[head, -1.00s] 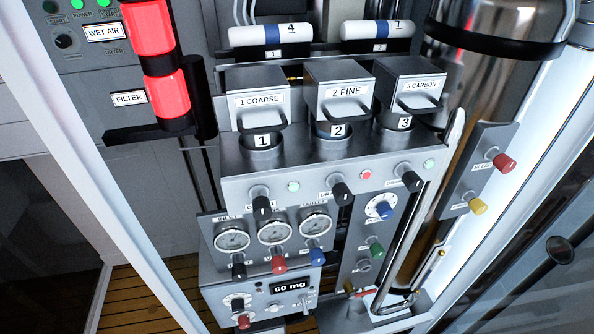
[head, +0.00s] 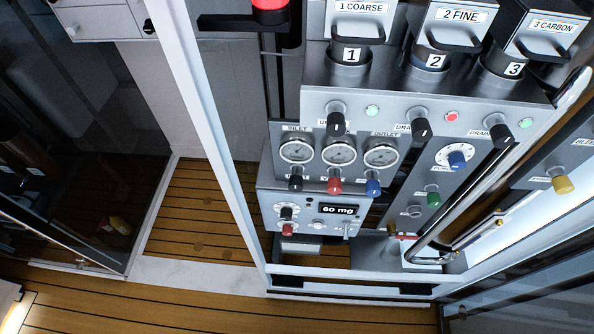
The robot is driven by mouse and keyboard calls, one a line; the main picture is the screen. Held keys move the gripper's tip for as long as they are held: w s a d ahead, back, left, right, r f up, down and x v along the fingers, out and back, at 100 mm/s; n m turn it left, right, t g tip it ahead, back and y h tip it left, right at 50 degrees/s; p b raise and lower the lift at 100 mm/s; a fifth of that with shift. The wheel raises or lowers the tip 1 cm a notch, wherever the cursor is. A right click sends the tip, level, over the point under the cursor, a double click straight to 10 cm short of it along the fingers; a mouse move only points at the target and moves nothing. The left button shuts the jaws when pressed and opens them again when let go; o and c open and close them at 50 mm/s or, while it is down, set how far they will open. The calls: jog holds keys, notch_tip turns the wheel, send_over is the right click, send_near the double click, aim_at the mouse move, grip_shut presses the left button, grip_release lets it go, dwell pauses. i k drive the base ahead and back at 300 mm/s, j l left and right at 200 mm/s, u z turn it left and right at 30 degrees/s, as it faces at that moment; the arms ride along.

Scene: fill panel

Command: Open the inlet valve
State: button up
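The gauge panel holds three round gauges. The left gauge (head: 297,151) has an INLET label above it, and the right gauge (head: 381,155) has an OUTLET label. Below them is a row of three knobs: a black knob (head: 295,183) under the inlet gauge, a red knob (head: 334,186) in the middle and a blue knob (head: 373,187) at right. The small labels at these knobs are too small to read surely, so I cannot confirm which is the inlet valve. My gripper is not in view.
Above are canister housings 1 COARSE (head: 351,50), 2 FINE and 3 CARBON, with black drain knobs (head: 336,120) below. A box with a 60 mg display (head: 339,210) sits under the gauges. A white frame post (head: 205,130) stands at left. Wooden floor (head: 200,215) is clear there.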

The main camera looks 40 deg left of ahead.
aim_at(295, 184)
jog(key=l+u, duration=0.1)
jog(key=u, duration=0.75)
jog(key=k+l+u, duration=0.1)
jog(key=u, duration=0.35)
jog(key=l+u, duration=0.1)
jog(key=u, duration=0.35)
jog(key=k+j, duration=0.05)
